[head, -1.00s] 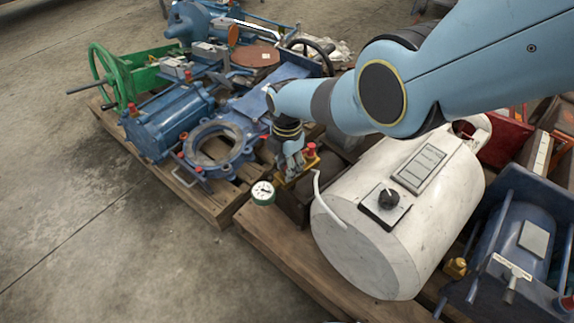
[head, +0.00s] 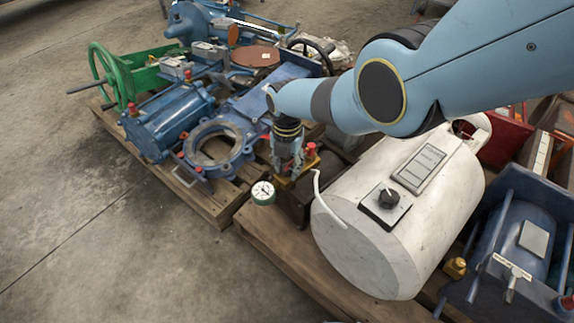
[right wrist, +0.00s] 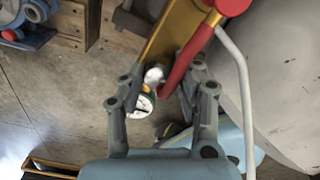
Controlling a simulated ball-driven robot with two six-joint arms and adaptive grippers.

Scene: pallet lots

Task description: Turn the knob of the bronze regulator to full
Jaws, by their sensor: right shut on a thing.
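The bronze regulator (head: 284,183) sits at the pallet edge in the middle of the head view, left of the white tank. A round white gauge with a green rim (head: 263,192) is on its near side. In the right wrist view its bronze body (right wrist: 178,30), a sloping red part and the gauge (right wrist: 141,105) show. My right gripper (head: 288,167) points down over the regulator, with its two fingers (right wrist: 165,85) on either side of the knob and shut on it. The knob is mostly hidden by the fingers. My left gripper is out of view.
Blue valve gear (head: 215,140) lies on the pallet to the left. The floor in front is clear.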

